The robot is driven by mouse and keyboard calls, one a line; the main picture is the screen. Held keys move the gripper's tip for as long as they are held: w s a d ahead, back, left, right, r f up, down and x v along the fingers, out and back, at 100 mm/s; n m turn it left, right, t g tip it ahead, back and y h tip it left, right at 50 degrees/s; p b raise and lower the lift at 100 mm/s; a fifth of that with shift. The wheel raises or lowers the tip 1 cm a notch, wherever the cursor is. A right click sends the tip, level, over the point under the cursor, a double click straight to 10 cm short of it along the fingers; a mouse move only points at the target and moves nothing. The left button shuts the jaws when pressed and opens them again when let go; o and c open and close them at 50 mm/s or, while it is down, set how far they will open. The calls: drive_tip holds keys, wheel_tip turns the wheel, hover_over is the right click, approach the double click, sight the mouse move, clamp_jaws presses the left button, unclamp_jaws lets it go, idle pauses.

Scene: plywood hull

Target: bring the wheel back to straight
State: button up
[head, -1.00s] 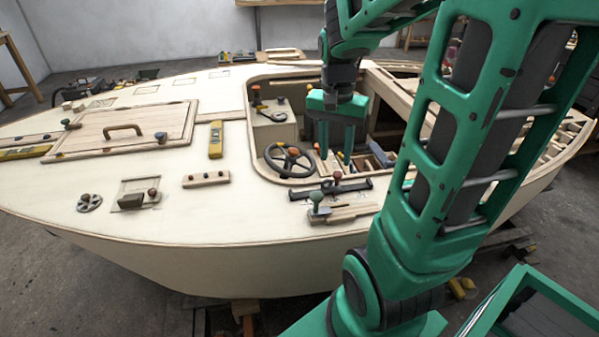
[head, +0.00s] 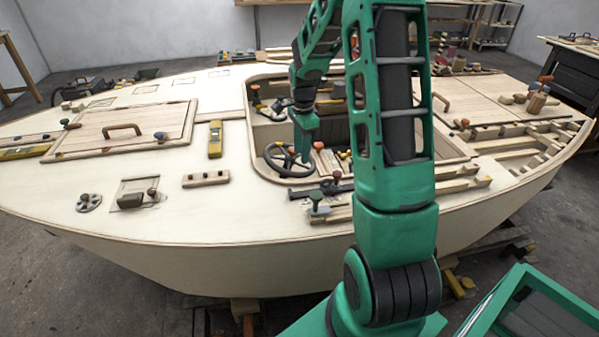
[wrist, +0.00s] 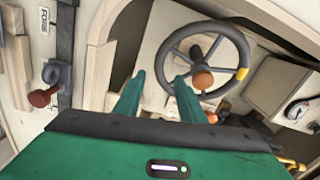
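The steering wheel (head: 268,161) sits in the cockpit at the near left corner of its opening. In the wrist view the dark wheel (wrist: 243,51) shows large at upper centre, with an orange knob (wrist: 202,78) on it and a yellow mark (wrist: 241,74) on the lower right of its rim. My gripper (head: 303,157) is over the right part of the wheel in the head view and hides some of it. Contact with the wheel cannot be told.
A lever with a red knob (wrist: 42,97) stands at left in the wrist view, and a round gauge (wrist: 297,109) is at right. A yellow level (head: 215,139) lies on the deck left of the cockpit.

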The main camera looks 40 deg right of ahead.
sight(290, 159)
wheel_tip(290, 159, down, 9)
drive_tip(key=shift+r, duration=0.1)
idle(0.3)
clamp_jaws()
